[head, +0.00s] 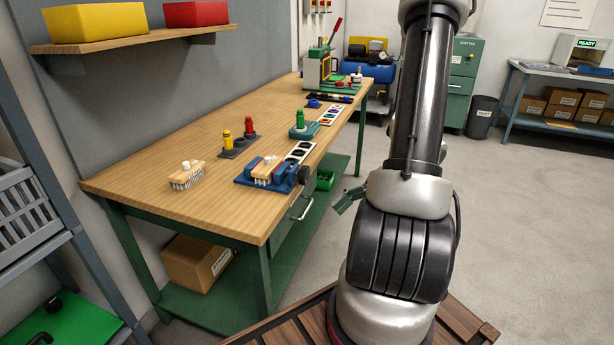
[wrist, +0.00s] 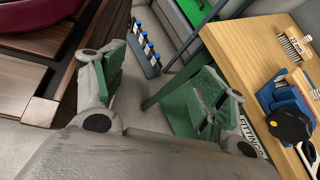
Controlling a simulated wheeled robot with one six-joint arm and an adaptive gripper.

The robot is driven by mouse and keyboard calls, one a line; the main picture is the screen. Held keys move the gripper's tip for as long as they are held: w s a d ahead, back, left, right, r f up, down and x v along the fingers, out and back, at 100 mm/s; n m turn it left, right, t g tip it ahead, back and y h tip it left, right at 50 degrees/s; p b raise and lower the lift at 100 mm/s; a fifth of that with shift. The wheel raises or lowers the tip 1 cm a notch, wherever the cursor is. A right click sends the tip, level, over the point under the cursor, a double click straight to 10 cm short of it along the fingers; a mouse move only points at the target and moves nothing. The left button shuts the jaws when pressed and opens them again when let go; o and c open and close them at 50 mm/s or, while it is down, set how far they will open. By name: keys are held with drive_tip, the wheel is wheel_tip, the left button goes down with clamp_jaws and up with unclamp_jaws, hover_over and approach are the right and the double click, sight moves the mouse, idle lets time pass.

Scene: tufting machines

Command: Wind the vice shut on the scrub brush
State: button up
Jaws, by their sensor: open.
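The vice (head: 243,180) is a blue fixture near the front edge of the workbench, with a dark round winding knob (head: 304,175) on its right. A scrub brush (head: 268,170) with a wooden back and pale bristles sits between its jaws; I cannot tell whether the jaws touch it. The vice's black knob also shows at the right of the wrist view (wrist: 288,126). My gripper (wrist: 155,98) is open and empty, its green fingers apart. It is off the bench's front side, clear of the knob. In the head view my arm partly hides it.
A second brush (head: 187,175) lies loose on the workbench (head: 150,170), left of the vice. A dark holder (head: 238,148) with yellow and red pieces and a green-topped stamp (head: 301,125) stand behind. Floor at right is clear.

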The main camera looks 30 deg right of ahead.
drive_tip(key=w+d+f+m+t+y, duration=0.2)
drive_tip(key=w+f+m+t, duration=0.2)
drive_tip(key=w+m+t, duration=0.45)
drive_tip(key=m+t+h, duration=0.2)
drive_tip(key=m+t, duration=0.3)
approach(308, 176)
drive_tip(key=x, duration=0.3)
drive_tip(key=shift+g, duration=0.25)
drive_tip(key=x, duration=0.7)
drive_tip(key=shift+a+r, duration=0.15)
drive_tip(key=shift+r, duration=0.15)
drive_tip(key=c, duration=1)
drive_tip(key=shift+m, duration=0.85)
drive_tip(key=shift+c, duration=0.2)
